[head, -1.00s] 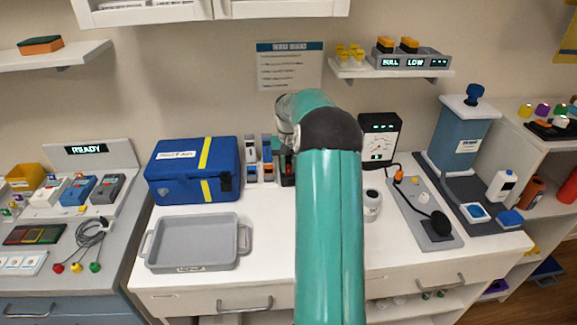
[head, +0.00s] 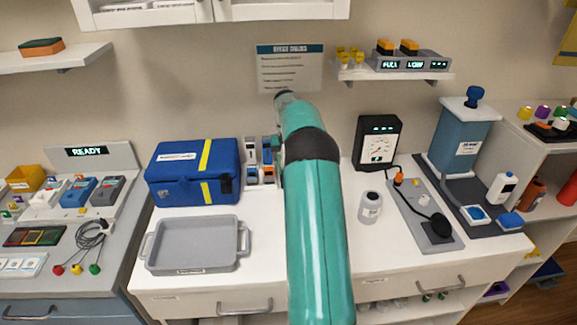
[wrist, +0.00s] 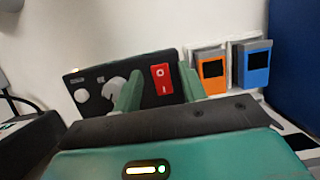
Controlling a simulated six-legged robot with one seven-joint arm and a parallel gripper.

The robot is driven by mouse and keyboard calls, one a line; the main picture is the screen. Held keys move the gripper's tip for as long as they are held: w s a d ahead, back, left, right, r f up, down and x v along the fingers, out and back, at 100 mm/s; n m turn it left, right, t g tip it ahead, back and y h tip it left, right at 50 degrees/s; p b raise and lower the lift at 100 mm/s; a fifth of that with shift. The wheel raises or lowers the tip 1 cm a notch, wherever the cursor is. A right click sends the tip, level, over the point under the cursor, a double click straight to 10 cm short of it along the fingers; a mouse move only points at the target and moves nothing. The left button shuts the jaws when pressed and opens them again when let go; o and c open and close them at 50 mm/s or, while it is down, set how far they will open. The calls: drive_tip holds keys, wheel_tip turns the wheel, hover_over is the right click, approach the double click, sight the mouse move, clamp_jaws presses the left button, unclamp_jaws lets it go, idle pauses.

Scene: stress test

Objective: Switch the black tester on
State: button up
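In the wrist view a black panel (wrist: 100,88), which looks like the black tester, carries a red rocker switch (wrist: 162,78) marked O and I, a pale grey knob and smaller round fittings. I cannot tell which way the rocker is pressed. My gripper (wrist: 160,76) is open, with its two green fingers apart and the red switch showing between them. I cannot tell whether the fingers touch the panel. In the head view my arm hides the gripper and the panel.
Orange (wrist: 212,72) and blue (wrist: 253,66) handheld devices stand beside the panel. A blue case (head: 192,185) and grey tray (head: 195,268) are left of my arm.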

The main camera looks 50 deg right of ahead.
drive_tip(key=shift+v, duration=3.8)
